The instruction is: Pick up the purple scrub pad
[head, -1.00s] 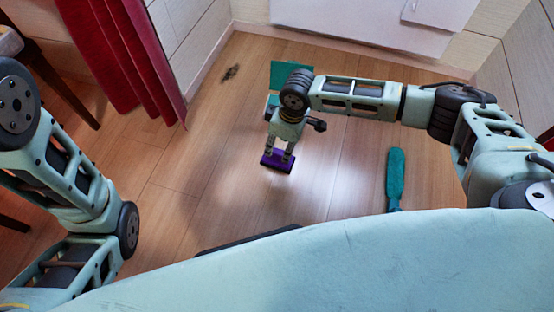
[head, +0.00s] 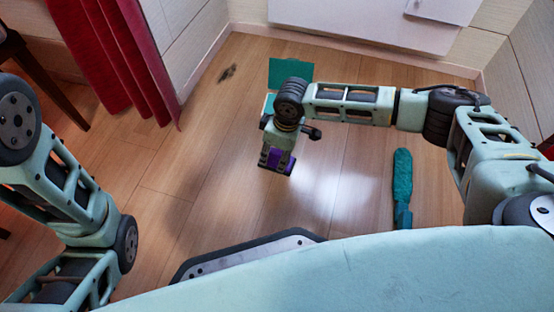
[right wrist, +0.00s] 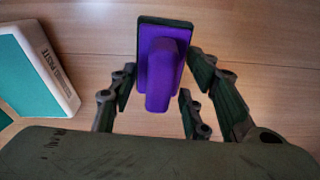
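The purple scrub pad (head: 278,163) is on the wooden floor, partly hidden by my right gripper in the head view. In the right wrist view the scrub pad (right wrist: 164,70) shows a purple raised grip on a dark-edged base. My right gripper (head: 277,165) is low over it, pointing down. In the right wrist view its fingers (right wrist: 158,85) are spread on either side of the pad, with gaps showing; no contact is visible. My left arm is at the left of the head view, but its gripper is out of the picture.
A teal-and-white, book-like block (right wrist: 38,70) lies left of the pad in the wrist view. A teal long-handled tool (head: 402,185) lies on the floor to the right. A dark stain (head: 227,72) is near the left wall. A red curtain (head: 110,55) hangs at left.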

